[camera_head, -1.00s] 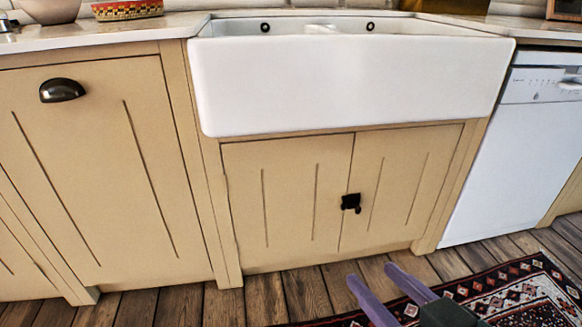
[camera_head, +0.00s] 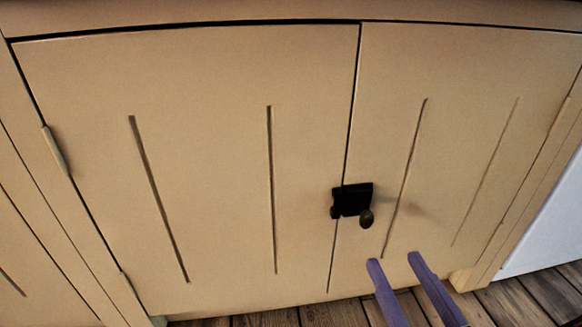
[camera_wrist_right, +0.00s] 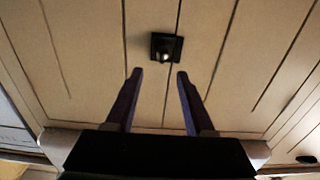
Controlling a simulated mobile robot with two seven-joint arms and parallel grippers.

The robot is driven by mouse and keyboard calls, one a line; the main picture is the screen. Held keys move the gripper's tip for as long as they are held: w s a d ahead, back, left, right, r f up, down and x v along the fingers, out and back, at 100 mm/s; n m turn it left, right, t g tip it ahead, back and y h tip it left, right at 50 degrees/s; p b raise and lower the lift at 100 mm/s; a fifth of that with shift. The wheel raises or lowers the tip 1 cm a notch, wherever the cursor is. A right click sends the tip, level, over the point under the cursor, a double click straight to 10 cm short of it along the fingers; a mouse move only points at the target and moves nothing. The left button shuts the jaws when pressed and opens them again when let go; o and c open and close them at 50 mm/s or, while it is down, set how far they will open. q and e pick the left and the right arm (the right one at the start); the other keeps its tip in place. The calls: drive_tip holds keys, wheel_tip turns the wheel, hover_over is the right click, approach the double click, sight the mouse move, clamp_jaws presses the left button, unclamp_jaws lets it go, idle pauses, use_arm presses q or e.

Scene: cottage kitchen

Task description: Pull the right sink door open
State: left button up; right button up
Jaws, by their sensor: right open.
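The right sink door (camera_head: 460,130) is a beige panel with vertical grooves, and it looks closed beside the left sink door (camera_head: 205,160). A black latch with a small round knob (camera_head: 366,218) sits at the seam between the doors. My right gripper (camera_head: 394,258) has two purple fingers, open and empty, just below and slightly right of the knob. In the right wrist view the latch and knob (camera_wrist_right: 165,48) show ahead of the spread fingers (camera_wrist_right: 159,73), roughly centred between them and apart from them. My left gripper is not in view.
Wooden floor (camera_head: 530,300) runs along the bottom of the cabinet. A white appliance side (camera_head: 550,225) stands at the right. A hinge (camera_head: 57,150) shows on the left door's outer edge.

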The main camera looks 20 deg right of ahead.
sight(370, 223)
drive_tip(key=b+x, duration=0.1)
drive_tip(key=x, duration=0.3)
drive_tip(key=b+x, duration=0.2)
drive_tip(key=x, duration=0.2)
drive_tip(key=shift+a+b, duration=0.25)
drive_tip(key=shift+b, duration=0.05)
drive_tip(key=shift+w, duration=0.3)
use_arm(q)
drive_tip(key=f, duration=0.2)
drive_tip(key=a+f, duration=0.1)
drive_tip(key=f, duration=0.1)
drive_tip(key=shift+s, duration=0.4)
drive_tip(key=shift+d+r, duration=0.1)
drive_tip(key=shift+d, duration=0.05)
use_arm(e)
drive_tip(key=shift+c, duration=0.4)
drive_tip(key=c, duration=0.3)
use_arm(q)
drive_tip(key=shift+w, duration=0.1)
use_arm(e)
clamp_jaws()
